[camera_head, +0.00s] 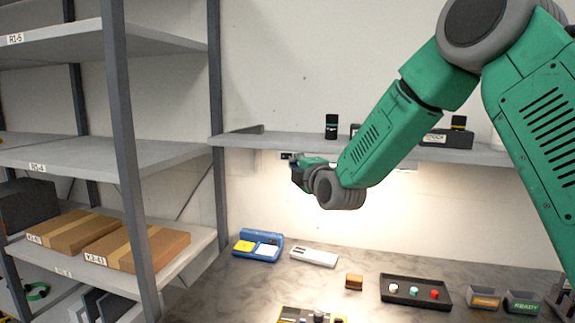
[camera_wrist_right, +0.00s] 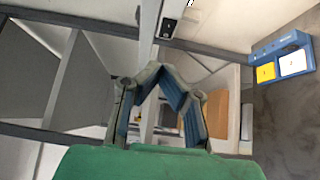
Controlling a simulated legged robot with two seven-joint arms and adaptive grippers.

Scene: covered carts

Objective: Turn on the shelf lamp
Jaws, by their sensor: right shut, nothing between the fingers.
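The wall shelf (camera_head: 465,154) has a warm glow on the wall beneath it, so the shelf lamp looks lit. The lamp body is mostly hidden behind my right arm. A small dark switch plate (camera_head: 288,156) sits under the shelf's left part; a similar dark plate shows in the wrist view (camera_wrist_right: 167,28), beyond the fingertips. My right gripper (camera_head: 298,176) is just below the shelf, close to the plate. Its fingers (camera_wrist_right: 160,77) are shut and empty. I cannot tell whether they touch the plate. My left gripper is not in view.
A grey rack (camera_head: 125,160) with cardboard boxes (camera_head: 135,248) stands at left. Below, the marble counter (camera_head: 250,285) holds a blue device (camera_head: 257,245), a white device (camera_head: 313,256), a black tray (camera_head: 415,291) and small bins (camera_head: 485,297). Dark containers (camera_head: 332,126) stand on the wall shelf.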

